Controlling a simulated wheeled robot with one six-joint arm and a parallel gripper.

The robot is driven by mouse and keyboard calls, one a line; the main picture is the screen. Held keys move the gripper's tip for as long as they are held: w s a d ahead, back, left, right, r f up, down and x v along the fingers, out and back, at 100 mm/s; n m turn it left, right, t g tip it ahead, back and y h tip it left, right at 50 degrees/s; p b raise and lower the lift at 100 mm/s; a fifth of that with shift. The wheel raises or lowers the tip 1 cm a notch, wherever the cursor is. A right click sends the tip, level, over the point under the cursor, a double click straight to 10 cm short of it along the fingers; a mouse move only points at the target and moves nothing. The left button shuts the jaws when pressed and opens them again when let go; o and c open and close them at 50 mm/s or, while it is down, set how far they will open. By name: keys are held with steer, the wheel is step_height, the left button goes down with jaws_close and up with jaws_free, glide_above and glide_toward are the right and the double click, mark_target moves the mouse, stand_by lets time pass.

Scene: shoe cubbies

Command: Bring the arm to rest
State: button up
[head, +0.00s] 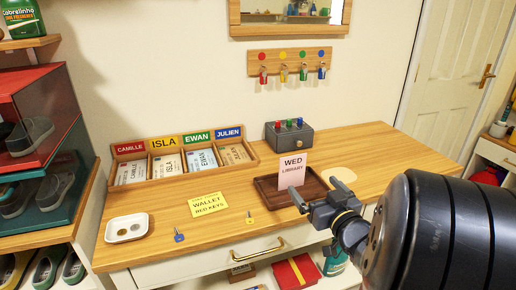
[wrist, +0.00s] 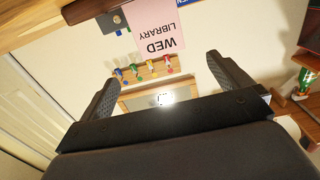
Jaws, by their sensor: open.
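My gripper (head: 318,196) is at the right of the desk, in front of the brown tray (head: 262,188), with my dark arm reaching in from the right edge. In the wrist view my gripper (wrist: 165,82) shows its two fingers wide apart with nothing between them. A pink card (head: 291,170) reading WED LIBRARY stands upright at the tray, just behind the gripper in the head view. The card also shows upside down in the wrist view (wrist: 150,28), beyond the fingers. My gripper hides the tray's front right part.
The wooden desk (head: 160,222) holds a name-labelled sorter (head: 185,158), a grey box (head: 289,139) with coloured knobs, a yellow note (head: 208,204), two small keys and a white dish (head: 127,228). Key hooks (head: 290,61) hang above. A shoe rack (head: 40,150) stands left.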

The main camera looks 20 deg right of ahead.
mark_target(297, 156)
steer(key=w, duration=0.7)
steer(key=w+b, duration=0.1)
steer(key=w, duration=0.3)
steer(key=shift+a, duration=0.25)
steer(key=shift+w+f, duration=0.2)
steer(key=shift+w, duration=0.1)
step_height(297, 156, up, 4)
steer(key=shift+s+f+p, duration=0.1)
steer(key=shift+s+p, duration=0.05)
steer(key=shift+p, duration=0.4)
steer(key=shift+f, duration=0.1)
